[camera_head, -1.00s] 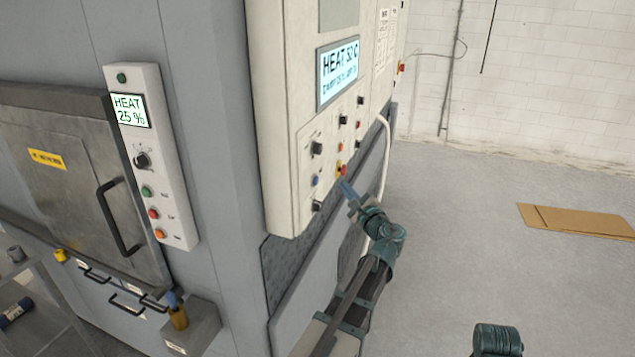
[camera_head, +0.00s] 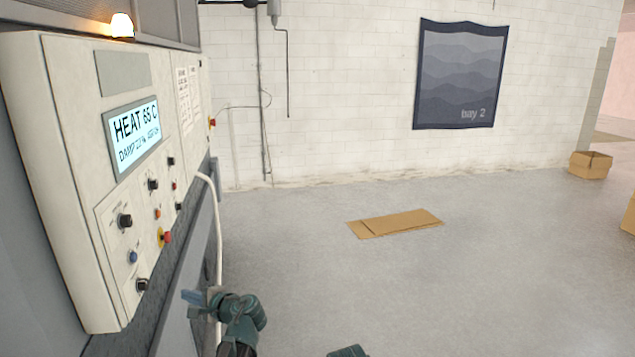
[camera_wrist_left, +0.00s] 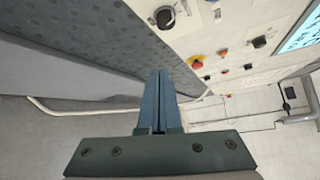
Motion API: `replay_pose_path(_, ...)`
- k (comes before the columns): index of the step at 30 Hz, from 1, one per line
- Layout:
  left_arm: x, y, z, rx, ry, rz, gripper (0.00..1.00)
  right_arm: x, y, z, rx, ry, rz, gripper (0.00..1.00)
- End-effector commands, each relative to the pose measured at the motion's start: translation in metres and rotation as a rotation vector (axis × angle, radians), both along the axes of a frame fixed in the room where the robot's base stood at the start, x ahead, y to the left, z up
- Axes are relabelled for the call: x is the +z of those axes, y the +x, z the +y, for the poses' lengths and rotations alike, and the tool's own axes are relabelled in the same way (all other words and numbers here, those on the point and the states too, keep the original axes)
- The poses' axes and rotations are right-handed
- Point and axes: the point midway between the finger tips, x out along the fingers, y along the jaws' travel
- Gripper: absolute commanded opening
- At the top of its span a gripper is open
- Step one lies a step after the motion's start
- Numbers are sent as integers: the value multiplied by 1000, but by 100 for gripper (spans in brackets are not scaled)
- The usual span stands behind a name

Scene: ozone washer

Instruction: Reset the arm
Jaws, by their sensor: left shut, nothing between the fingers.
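My left gripper (camera_head: 190,297) is in the lower left of the head view, in front of the lower edge of the white control panel (camera_head: 75,262). In the left wrist view its two blue fingers (camera_wrist_left: 160,88) are together with nothing between them. The panel carries a display (camera_head: 136,137) reading HEAT 65 C, several knobs and buttons, and a red button on a yellow base (camera_head: 165,238). In the wrist view the red button (camera_wrist_left: 197,62) is beyond the fingertips, apart from them.
An orange lamp (camera_head: 122,25) is lit on top of the machine. A white hose (camera_head: 215,215) runs down beside the panel. Flat cardboard (camera_head: 395,222) lies on the otherwise open grey floor. A cardboard box (camera_head: 590,165) stands far right by the wall.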

Motion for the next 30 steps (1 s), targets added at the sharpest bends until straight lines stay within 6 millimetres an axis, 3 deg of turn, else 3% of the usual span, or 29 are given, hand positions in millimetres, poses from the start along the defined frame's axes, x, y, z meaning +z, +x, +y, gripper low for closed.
replay_pose_path(1, -37, -18, -23, 22, -124, -18, 0, -16, 0, 0, 1, 0, 0, 80)
replay_pose_path(3, -74, -37, -52, 67, -293, -31, 0, -25, 0, 0, 2, -1, 0, 80)
replay_pose_path(9, -166, -101, -145, 217, -713, 19, 0, -49, 0, 0, 5, -1, 0, 80)
replay_pose_path(12, -200, -136, -192, 296, -884, 80, 0, -60, 0, 0, 7, -2, 0, 80)
replay_pose_path(18, -236, -198, -263, 428, -1106, 219, 0, -74, 0, 0, 9, -2, 0, 80)
replay_pose_path(21, -242, -216, -282, 468, -1161, 269, 0, -77, 0, 0, 10, -2, 0, 80)
replay_pose_path(30, -243, -228, -295, 497, -1197, 304, 0, -78, 0, 0, 10, -2, 0, 80)
